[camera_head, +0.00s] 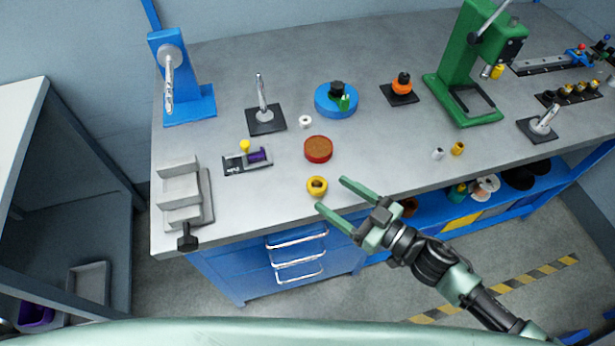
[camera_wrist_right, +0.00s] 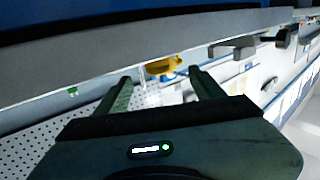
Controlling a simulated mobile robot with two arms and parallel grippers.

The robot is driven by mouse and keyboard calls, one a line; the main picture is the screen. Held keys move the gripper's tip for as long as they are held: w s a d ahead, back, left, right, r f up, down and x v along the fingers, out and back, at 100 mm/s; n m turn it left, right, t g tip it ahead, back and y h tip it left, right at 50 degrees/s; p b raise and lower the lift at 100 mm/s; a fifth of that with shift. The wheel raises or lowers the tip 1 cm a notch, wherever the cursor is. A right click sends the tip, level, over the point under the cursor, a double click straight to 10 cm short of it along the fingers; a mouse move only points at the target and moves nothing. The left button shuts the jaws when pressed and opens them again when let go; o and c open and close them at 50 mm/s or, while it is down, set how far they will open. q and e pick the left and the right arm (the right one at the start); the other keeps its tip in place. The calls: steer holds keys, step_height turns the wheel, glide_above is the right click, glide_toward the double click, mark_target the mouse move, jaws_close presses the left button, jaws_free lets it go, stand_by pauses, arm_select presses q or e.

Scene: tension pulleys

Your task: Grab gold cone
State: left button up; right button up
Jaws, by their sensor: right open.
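A gold ring-like piece (camera_head: 317,186) with a hole in its top, the likely gold cone, stands near the front edge of the grey workbench (camera_head: 235,212). In the right wrist view a gold piece (camera_wrist_right: 163,65) shows beyond the fingertips, roughly between them. My right gripper (camera_head: 331,194) is open and empty, with its green fingers pointing left toward the gold piece. The fingertips are just right of it, and I cannot tell whether they are at its height. The right gripper also shows in the right wrist view (camera_wrist_right: 160,76). My left gripper is not in view.
A red round dish (camera_head: 318,149) and a small white ring (camera_head: 305,121) lie behind the gold piece. A grey tray holder (camera_head: 182,190) stands at the left. A green press (camera_head: 468,75) stands at the back right. Small gold (camera_head: 458,148) and white (camera_head: 438,154) cylinders stand right.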

mark_target(312, 181)
steer(key=shift+w+a+r+p, duration=0.15)
steer(key=shift+w+a+p, duration=0.15)
steer(key=shift+w+a, duration=0.2)
steer(key=p+x, duration=0.1)
steer(key=x, duration=0.2)
steer(key=shift+w+a, duration=0.15)
steer(key=shift+a, duration=0.25)
steer(key=shift+w+a+f, duration=0.2)
steer(key=shift+a+f, duration=0.05)
steer(key=shift+a, duration=0.05)
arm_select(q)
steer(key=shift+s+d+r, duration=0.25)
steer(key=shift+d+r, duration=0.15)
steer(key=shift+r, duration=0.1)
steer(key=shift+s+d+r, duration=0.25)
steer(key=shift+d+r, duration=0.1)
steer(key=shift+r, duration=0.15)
arm_select(e)
jaws_close()
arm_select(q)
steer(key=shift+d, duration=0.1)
